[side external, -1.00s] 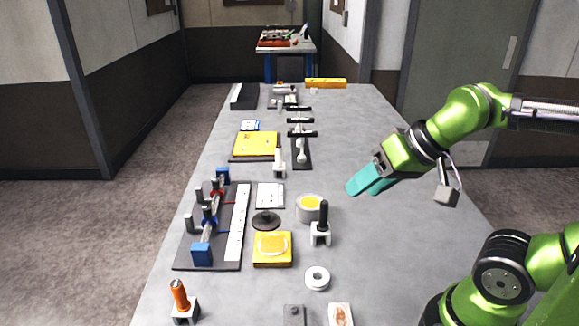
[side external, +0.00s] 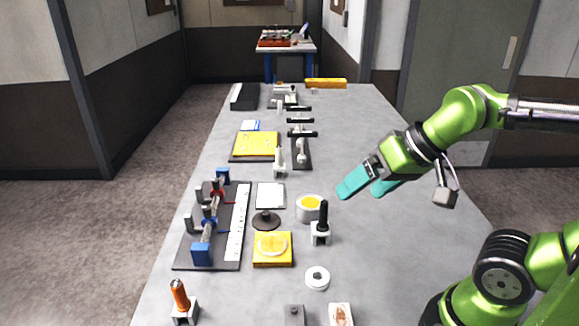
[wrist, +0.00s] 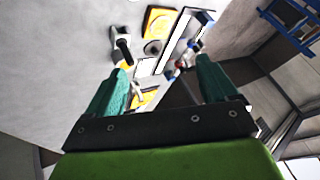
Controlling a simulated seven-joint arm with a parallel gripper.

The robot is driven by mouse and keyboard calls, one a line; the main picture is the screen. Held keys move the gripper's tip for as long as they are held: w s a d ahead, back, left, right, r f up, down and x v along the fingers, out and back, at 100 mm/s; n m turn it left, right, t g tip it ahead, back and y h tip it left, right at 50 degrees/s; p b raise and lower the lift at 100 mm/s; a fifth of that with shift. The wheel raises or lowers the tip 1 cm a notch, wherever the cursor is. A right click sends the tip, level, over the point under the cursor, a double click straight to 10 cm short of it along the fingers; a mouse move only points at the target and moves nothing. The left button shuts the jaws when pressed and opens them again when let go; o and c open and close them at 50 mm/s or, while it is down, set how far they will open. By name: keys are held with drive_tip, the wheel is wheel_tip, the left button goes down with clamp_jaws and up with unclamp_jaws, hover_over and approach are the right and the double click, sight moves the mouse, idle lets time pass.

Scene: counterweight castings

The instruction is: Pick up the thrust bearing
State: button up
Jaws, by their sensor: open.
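A small white ring with a dark centre hole (side external: 317,278) lies flat on the grey table, toward the near end. It looks like the thrust bearing, though I cannot be sure. I cannot make it out in the wrist view. My gripper (side external: 362,191) has teal fingers spread apart with nothing between them. It hangs above the right part of the table, farther back than the ring and to its right. In the wrist view both fingers (wrist: 160,66) are well apart.
A black-handled tool in a white stand (side external: 320,225) and a round white container with yellow inside (side external: 309,208) stand behind the ring. A yellow square tray (side external: 272,262) lies left of it. An orange-handled tool (side external: 180,295) stands near left. The right side is clear.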

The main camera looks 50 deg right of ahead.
drive_tip(key=w+a+f+g+h, duration=0.1)
drive_tip(key=w+a+f+g, duration=0.4)
drive_tip(key=w+f+g, duration=0.15)
drive_tip(key=m+h, duration=0.1)
drive_tip(key=m, duration=0.2)
hover_over(317, 274)
drive_tip(key=a, duration=0.1)
drive_tip(key=f, duration=1.2)
drive_tip(key=shift+s, duration=0.35)
drive_tip(key=f, duration=0.2)
drive_tip(key=d+f, duration=0.1)
drive_tip(key=f, duration=0.1)
drive_tip(key=shift+w, duration=0.3)
drive_tip(key=shift+f, duration=0.7)
drive_tip(key=shift+c, duration=0.4)
drive_tip(key=c, duration=1.2)
